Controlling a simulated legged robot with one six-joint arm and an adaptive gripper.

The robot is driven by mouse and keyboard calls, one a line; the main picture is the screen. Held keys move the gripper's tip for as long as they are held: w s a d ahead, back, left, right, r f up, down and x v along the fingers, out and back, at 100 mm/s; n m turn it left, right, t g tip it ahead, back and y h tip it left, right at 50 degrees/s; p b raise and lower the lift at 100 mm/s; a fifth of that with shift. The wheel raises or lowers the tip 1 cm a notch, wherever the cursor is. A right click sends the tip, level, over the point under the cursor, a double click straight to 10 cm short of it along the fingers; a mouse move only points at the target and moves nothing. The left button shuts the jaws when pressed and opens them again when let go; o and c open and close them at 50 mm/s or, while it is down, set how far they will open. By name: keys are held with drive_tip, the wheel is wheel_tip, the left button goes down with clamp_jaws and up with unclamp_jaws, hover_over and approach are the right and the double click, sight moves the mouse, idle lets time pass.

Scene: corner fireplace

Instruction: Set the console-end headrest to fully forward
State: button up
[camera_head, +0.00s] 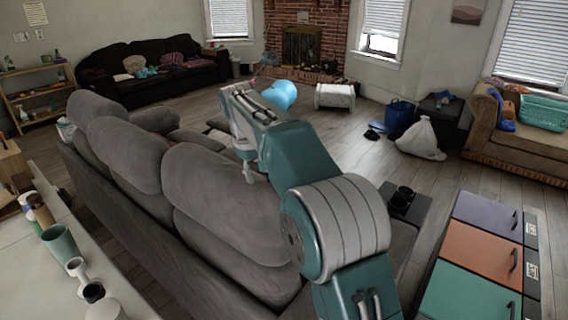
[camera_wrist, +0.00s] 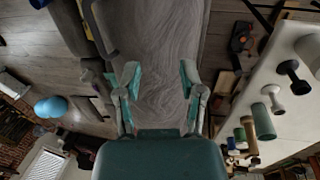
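The grey sofa (camera_head: 190,265) stands in front of me with its back toward me and a row of three padded headrests along its top. The nearest headrest (camera_head: 228,200) is the one closest to a dark console-like block with cups (camera_head: 405,203). The middle headrest (camera_head: 125,152) and the far headrest (camera_head: 92,106) stand further back. Their exact tilt is hard to tell. My gripper (camera_wrist: 160,78) is open and empty in the wrist view, pointing at grey upholstery (camera_wrist: 155,40) between and beyond its fingers. I cannot tell any contact. The arm covers the nearest headrest's right side.
A pale counter (camera_head: 40,285) with cups and jars (camera_head: 60,244) runs along the left. A drawer cabinet (camera_head: 483,250) in purple, orange and green stands at right. A blue round object (camera_head: 281,94) shows behind my arm. Open wooden floor lies beyond the sofa.

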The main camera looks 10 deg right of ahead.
drive_tip(key=s+d+r+m+t, duration=0.1)
drive_tip(key=s+d+r+m, duration=0.1)
drive_tip(key=s+d+r, duration=0.4)
drive_tip(key=s+r, duration=0.1)
drive_tip(key=s, duration=0.2)
drive_tip(key=shift+s+r+m+y, duration=0.3)
drive_tip(key=shift+s+y, duration=0.05)
drive_tip(key=shift+y, duration=0.05)
